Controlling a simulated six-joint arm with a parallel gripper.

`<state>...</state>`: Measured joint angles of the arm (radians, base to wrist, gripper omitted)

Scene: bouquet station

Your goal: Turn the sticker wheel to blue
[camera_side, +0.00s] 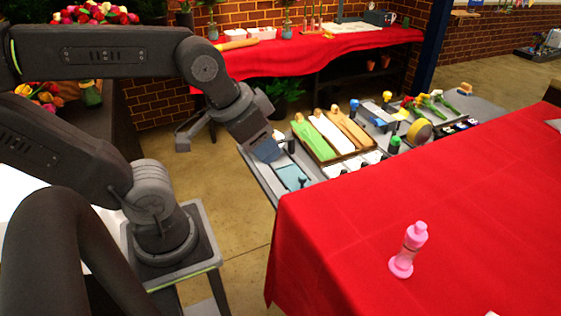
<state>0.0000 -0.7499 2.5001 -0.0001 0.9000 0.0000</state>
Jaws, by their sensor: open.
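My gripper (268,152) hangs over the left end of the grey work table, pointing down and to the right. It is open, and nothing shows held between its fingers. A round disc with a yellow rim (419,132) stands on edge at the right part of the work table. It may be the sticker wheel, but it is too small to be sure, and no blue sector can be made out on it. My gripper is well to the left of this disc and apart from it. A pale blue pad (291,176) lies just below and right of my gripper.
A wooden tray (345,155) with green, white and tan strips lies between my gripper and the disc. Flowers (428,104) and small bottles stand behind. A red-covered table (350,235) with a pink bottle (408,250) fills the front right.

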